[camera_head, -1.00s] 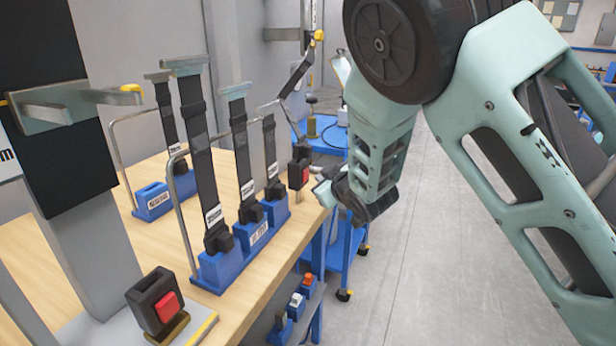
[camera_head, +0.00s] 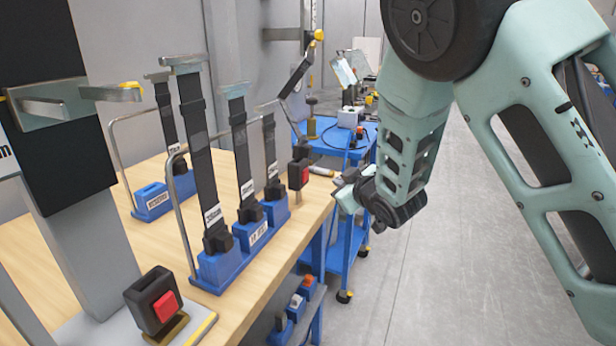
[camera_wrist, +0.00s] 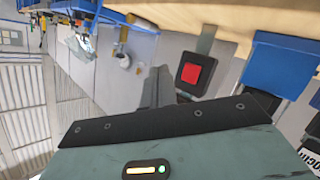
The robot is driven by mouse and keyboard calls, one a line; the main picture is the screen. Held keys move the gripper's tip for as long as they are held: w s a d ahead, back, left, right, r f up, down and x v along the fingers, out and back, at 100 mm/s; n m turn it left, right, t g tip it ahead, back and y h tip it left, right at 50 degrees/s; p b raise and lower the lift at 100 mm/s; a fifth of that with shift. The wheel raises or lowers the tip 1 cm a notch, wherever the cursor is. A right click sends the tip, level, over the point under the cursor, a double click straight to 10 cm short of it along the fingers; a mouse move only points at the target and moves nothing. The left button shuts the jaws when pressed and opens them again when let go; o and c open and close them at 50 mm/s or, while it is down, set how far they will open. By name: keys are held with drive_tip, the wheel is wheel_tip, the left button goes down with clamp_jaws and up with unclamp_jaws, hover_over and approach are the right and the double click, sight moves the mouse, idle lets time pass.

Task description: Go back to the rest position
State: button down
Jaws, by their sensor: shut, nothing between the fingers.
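My gripper (camera_head: 343,188) is just past the right edge of the wooden workbench (camera_head: 283,278), with my pale green arm folded above the aisle on the right. Its fingers (camera_wrist: 157,88) are together and empty in the wrist view. A black buckle with a red button (camera_head: 299,173) stands at the bench edge, left of the gripper and apart from it as far as I can tell. A buckle with a red button (camera_wrist: 193,73) also shows close to the fingers in the wrist view.
Several black belts hang in blue holders (camera_head: 222,264) on the bench. Another red-button buckle (camera_head: 154,301) is at the front left. A blue cart (camera_head: 338,262) stands beside the bench, behind and below the gripper. The grey floor (camera_head: 430,265) on the right is clear.

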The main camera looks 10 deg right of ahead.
drive_tip(key=s+a+m+g+p, duration=0.15)
drive_tip(key=s+a+g, duration=0.25)
drive_tip(key=s, duration=0.5)
drive_tip(key=s+a+m+g+p, duration=0.15)
drive_tip(key=s+a+g, duration=0.25)
drive_tip(key=s, duration=0.5)
drive_tip(key=s+r+n+g+h+p, duration=0.1)
drive_tip(key=s+r+g, duration=0.1)
drive_tip(key=s, duration=0.9)
drive_tip(key=s+r+n+g+h, duration=0.1)
drive_tip(key=s+r+n+g, duration=0.1)
drive_tip(key=s, duration=0.9)
drive_tip(key=shift+s+d+r+g+p, duration=0.25)
drive_tip(key=shift+d+r+g+p, duration=0.15)
drive_tip(key=shift+g, duration=0.8)
drive_tip(key=shift+a, duration=0.1)
